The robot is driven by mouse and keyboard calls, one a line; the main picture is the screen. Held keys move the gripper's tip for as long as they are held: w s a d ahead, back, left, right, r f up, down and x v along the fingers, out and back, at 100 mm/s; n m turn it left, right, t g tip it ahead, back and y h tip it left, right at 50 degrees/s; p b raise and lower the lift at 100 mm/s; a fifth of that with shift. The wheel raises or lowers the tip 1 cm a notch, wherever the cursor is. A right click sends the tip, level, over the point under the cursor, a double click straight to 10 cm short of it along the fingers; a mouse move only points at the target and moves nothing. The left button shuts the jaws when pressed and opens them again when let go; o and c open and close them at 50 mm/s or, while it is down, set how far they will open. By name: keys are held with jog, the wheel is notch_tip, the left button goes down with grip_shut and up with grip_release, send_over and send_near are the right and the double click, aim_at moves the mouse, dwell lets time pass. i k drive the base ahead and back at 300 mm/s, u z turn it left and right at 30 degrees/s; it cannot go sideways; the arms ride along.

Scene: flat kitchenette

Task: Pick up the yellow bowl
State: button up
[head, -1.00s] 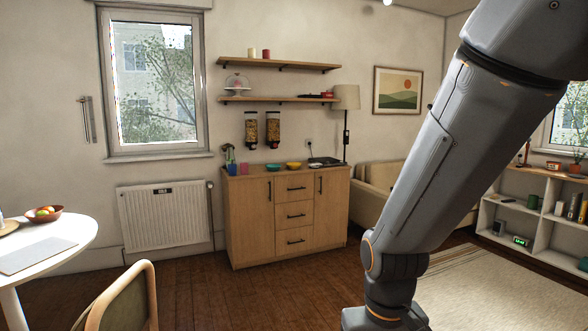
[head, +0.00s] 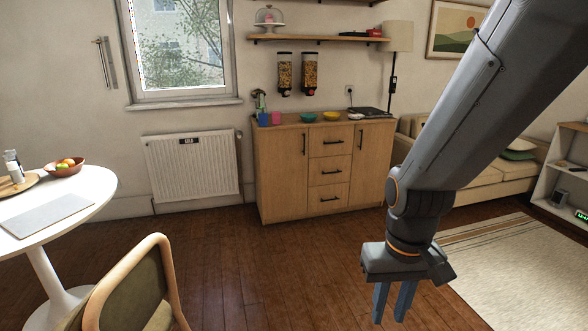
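The yellow bowl (head: 331,116) is small and sits on top of the wooden cabinet (head: 283,163) against the far wall. A teal bowl (head: 308,118) stands just to its left. My gripper (head: 391,312) hangs at the lower right, fingers pointing down over the floor. It is well in front of the cabinet and far from the bowl. The two fingers are a little apart, with nothing between them.
Blue and pink cups (head: 270,118) stand left of the bowls; a dark flat appliance (head: 366,112) is to the right. Cereal dispensers (head: 298,74) hang above. A round table (head: 100,190) and chair (head: 135,290) are at left. Wooden floor (head: 255,265) is clear before the cabinet.

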aim_at(332, 117)
jog(key=i, duration=1.8)
jog(key=z, duration=0.15)
jog(key=i, duration=1.85)
jog(key=z, duration=0.45)
jog(key=i, duration=1.25)
jog(key=z, duration=0.1)
